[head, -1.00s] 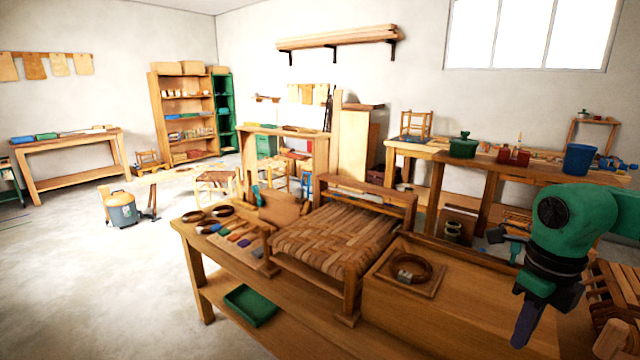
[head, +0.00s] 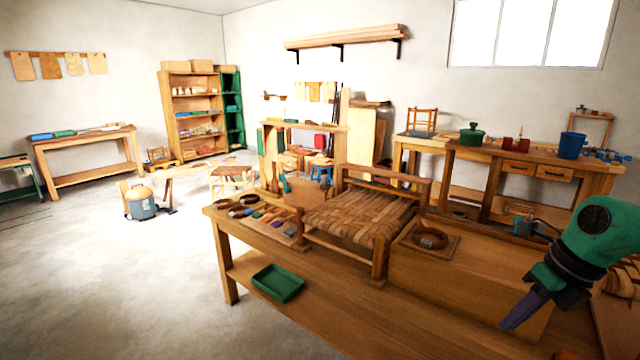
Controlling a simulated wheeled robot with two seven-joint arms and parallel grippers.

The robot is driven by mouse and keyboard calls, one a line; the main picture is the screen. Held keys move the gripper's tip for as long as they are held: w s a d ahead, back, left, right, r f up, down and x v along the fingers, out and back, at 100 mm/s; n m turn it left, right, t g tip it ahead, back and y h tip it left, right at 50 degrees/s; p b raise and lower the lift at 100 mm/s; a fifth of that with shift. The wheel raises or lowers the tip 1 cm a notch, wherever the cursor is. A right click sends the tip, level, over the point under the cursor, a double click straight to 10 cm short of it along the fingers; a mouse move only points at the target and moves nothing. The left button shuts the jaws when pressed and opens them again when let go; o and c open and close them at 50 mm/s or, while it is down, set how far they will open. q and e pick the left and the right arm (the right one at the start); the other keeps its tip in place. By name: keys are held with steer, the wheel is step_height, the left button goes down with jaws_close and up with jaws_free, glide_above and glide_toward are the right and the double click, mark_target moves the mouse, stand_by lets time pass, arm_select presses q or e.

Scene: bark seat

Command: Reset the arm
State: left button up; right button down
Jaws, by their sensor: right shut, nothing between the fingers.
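My right gripper (head: 512,318) is at the lower right of the head view, on a green and black arm. Its dark fingers are shut and empty, pointing down and left. It is in front of the wooden box at the right end of the workbench (head: 340,310). A woven bark seat (head: 360,212) on a wooden frame stands on the bench, left of the gripper and apart from it. A coil of brown strip (head: 429,238) lies on a small board on the box. My left gripper is not in view.
Small coloured pieces (head: 268,217) and dark rings (head: 242,206) lie left of the seat. A second bench with a blue bucket (head: 572,145) stands behind at the right. The floor at left is mostly open.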

steer(key=w+d+f+m+t+y, duration=0.1)
steer(key=w+d+f+m+t, duration=0.2)
steer(key=d+f+m+t, duration=0.35)
steer(key=w+d+f+m+t, duration=0.25)
steer(key=d+f+m, duration=0.35)
steer(key=d+m, duration=0.3)
steer(key=s+d+f+m+h, duration=0.3)
steer(key=s+f+m, duration=0.2)
steer(key=f, duration=0.5)
steer(key=s+d+f+m+h, duration=0.2)
steer(key=s+d+f+m, duration=0.15)
steer(key=f, duration=0.75)
steer(key=s+a+f+m+g+h, duration=0.15)
steer(key=s+a+f+m, duration=0.25)
steer(key=s+f, duration=0.4)
steer(key=s+a+f+m+g, duration=0.35)
steer(key=s+f, duration=0.25)
steer(key=f, duration=0.3)
steer(key=s+a+f+m+g+y, duration=0.1)
steer(key=s+a+f+m+g, duration=0.1)
steer(key=s+a+f, duration=0.4)
steer(key=s+a+f+m+g+y, duration=0.1)
steer(key=s+a+f, duration=0.4)
steer(key=s+a, duration=0.6)
steer(key=a+m+g, duration=0.1)
steer(key=a+g, duration=0.1)
steer(key=a, duration=0.3)
steer(key=shift+f, duration=0.4)
